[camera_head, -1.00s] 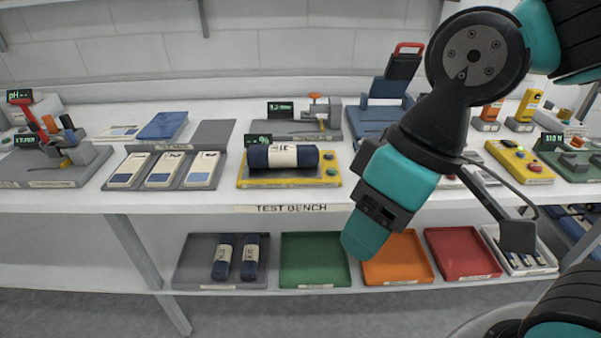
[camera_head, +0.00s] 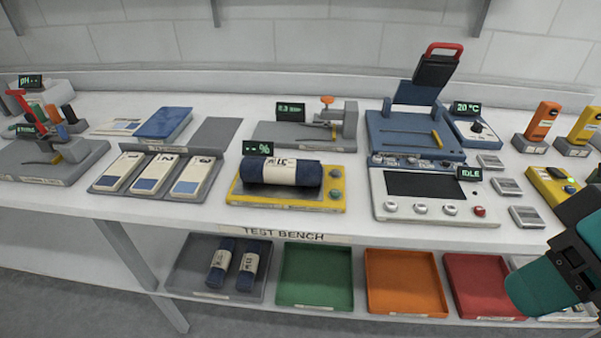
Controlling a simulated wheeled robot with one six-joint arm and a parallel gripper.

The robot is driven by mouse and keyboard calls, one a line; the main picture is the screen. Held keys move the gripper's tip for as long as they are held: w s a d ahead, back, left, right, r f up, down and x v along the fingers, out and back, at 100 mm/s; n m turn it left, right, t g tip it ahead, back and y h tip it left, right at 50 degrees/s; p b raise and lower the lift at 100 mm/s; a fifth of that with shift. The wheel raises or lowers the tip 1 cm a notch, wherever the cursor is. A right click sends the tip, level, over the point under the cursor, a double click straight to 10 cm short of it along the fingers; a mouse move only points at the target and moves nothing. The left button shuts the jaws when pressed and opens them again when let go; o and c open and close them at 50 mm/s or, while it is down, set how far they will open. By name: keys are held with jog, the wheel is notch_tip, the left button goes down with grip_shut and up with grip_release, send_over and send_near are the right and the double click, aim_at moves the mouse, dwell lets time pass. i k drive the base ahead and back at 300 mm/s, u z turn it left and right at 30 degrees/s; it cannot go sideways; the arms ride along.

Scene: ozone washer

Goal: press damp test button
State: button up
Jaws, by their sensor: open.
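The damp tester is a yellow base (camera_head: 290,206) on the bench, left of centre, with a dark blue roll (camera_head: 312,173) with a white label band lying on it. Its small display (camera_head: 257,148) shows dashes and a percent sign. At its right end are two small round buttons: an orange-looking upper button (camera_head: 335,173) and a greenish lower button (camera_head: 335,194). My gripper (camera_head: 535,292) is at the lower right edge, partly out of frame, open with nothing seen in it. It is well right of the tester and nearer the camera; its far finger is hidden.
A grey-white panel (camera_head: 482,213) with knobs, a red button and an IDLE display stands right of the tester. Behind it is a blue press (camera_head: 378,133) with a raised lid. Cards on a grey tray (camera_head: 103,188) lie left. Green (camera_head: 316,303), orange and red trays are on the lower shelf.

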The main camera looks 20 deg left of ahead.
aim_at(334, 193)
jog(key=i, duration=0.85)
jog(key=u, duration=1.4)
